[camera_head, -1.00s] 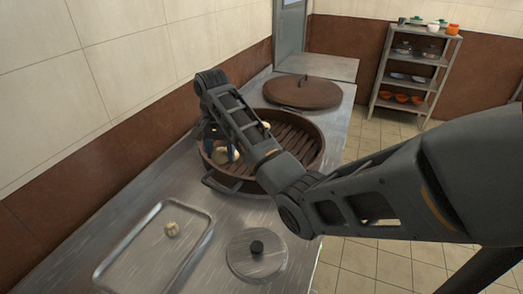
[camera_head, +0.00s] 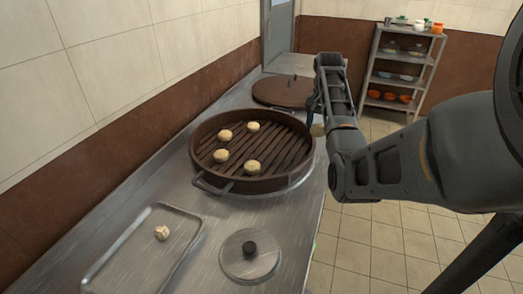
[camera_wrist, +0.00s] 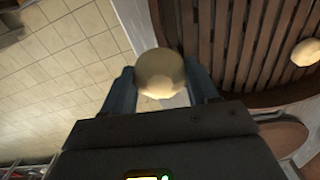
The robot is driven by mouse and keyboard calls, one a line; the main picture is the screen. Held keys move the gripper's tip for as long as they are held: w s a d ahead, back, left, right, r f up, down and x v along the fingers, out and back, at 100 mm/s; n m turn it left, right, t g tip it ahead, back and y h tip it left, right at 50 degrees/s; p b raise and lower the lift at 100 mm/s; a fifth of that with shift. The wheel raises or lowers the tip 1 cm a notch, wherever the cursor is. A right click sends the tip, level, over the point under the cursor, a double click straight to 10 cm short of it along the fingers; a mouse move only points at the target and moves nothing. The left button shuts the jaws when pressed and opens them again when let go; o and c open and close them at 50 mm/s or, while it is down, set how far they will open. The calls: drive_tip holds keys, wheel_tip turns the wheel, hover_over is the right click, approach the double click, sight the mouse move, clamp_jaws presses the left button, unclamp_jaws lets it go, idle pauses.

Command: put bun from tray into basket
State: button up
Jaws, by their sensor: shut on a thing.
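My gripper (camera_wrist: 163,85) is shut on a pale round bun (camera_wrist: 160,72). In the head view, the gripper is at the right of the basket, largely hidden by my arm, with part of the held bun (camera_head: 318,130) showing. The round brown slatted basket (camera_head: 205,128) stands on the counter with several buns (camera_head: 253,166) spread on its slats. In the wrist view, the held bun appears outside the basket rim (camera_wrist: 155,22), against the counter edge and floor. The metal tray (camera_head: 137,257) at the lower left holds one bun (camera_head: 161,232).
A brown lid (camera_head: 282,92) lies behind the basket. A metal lid with a black knob (camera_head: 249,249) lies in front, right of the tray. A wall runs along the left. A shelf rack (camera_head: 402,75) stands at the back right, past open tiled floor.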

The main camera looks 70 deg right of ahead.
hover_over(283, 159)
wheel_tip(283, 159, down, 7)
drive_tip(key=shift+s+d+r, duration=0.1)
drive_tip(key=shift+d+r, duration=0.05)
drive_tip(key=shift+f+p, duration=0.3)
drive_tip(key=shift+f, duration=1.75)
drive_tip(key=shift+f, duration=0.15)
drive_tip(key=o, duration=1)
drive_tip(key=shift+o, duration=0.2)
wheel_tip(283, 159, up, 12)
drive_tip(key=shift+r, duration=0.2)
